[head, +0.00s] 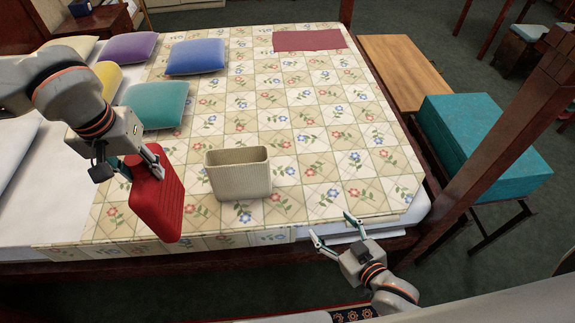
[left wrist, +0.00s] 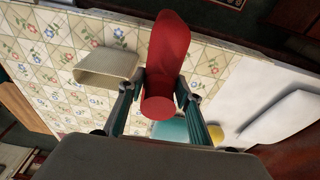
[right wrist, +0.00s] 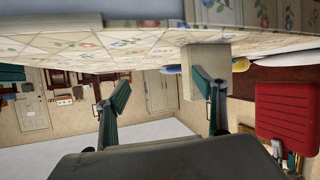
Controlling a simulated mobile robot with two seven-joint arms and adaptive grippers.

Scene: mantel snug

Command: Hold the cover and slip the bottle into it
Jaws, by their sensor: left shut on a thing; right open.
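The red ribbed bottle (head: 157,205) is held tilted over the bed's left front part. My left gripper (head: 150,160) is shut on its upper end. In the left wrist view the bottle (left wrist: 168,50) sits between the fingers. The cover (head: 238,182), a beige open-topped sleeve, stands upright on the bed, right of the bottle and apart from it. It also shows in the left wrist view (left wrist: 105,68) and behind the fingers in the right wrist view (right wrist: 193,100). My right gripper (head: 331,224) is open and empty, at the bed's front edge, right of the cover.

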